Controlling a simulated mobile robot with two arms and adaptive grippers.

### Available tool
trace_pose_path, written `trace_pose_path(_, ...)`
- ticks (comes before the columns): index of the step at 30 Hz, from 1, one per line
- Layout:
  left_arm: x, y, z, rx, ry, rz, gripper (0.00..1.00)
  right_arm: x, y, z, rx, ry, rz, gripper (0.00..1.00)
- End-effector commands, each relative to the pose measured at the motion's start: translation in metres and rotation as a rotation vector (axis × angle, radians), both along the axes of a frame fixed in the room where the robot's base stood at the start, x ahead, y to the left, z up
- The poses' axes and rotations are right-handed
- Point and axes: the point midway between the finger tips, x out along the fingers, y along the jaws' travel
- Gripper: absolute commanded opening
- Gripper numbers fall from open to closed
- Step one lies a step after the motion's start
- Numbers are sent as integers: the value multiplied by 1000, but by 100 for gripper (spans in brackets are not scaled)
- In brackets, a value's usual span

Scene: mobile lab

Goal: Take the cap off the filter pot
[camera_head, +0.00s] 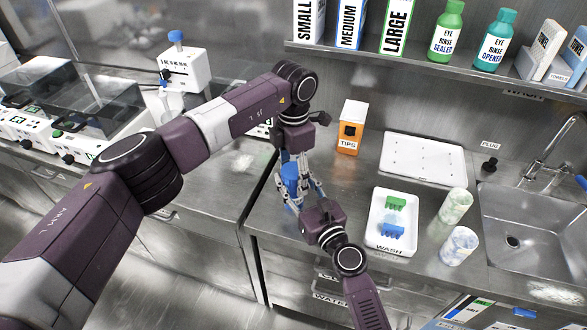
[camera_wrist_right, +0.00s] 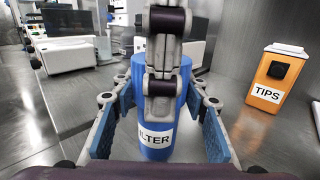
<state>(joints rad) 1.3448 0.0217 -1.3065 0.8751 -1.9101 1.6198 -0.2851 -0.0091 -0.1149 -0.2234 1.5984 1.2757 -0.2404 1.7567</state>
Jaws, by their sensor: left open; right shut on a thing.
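The filter pot (camera_head: 290,176) is a blue cylinder standing upright on the steel worktop in the head view. In the right wrist view the blue pot (camera_wrist_right: 155,145) shows a white label, partly covered. My right gripper (camera_head: 293,194) is shut on the pot from the near side, its blue pads (camera_wrist_right: 160,133) on either side of the body. My left gripper (camera_head: 291,163) reaches down from above and is open around the pot's top. One of its fingers stands in front of the upper pot in the wrist view, so the cap and its seam are mostly hidden.
An orange TIPS box (camera_head: 349,138) stands behind and right of the pot. A white WASH tray (camera_head: 378,237) with green and blue pieces, two patterned cups and a sink (camera_head: 530,230) lie right. The counter's front edge is close to the pot.

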Motion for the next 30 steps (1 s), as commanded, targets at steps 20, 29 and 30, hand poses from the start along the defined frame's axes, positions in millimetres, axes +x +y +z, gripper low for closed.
trace_pose_path(20,0,0,0,-1,0,10,14,0,0,0,1,0,1,0)
trace_pose_path(29,0,0,1,-2,1,274,16,0,0,0,0,0,-2,0)
trace_pose_path(30,0,0,1,-2,1,287,16,0,-1,0,0,0,-2,0)
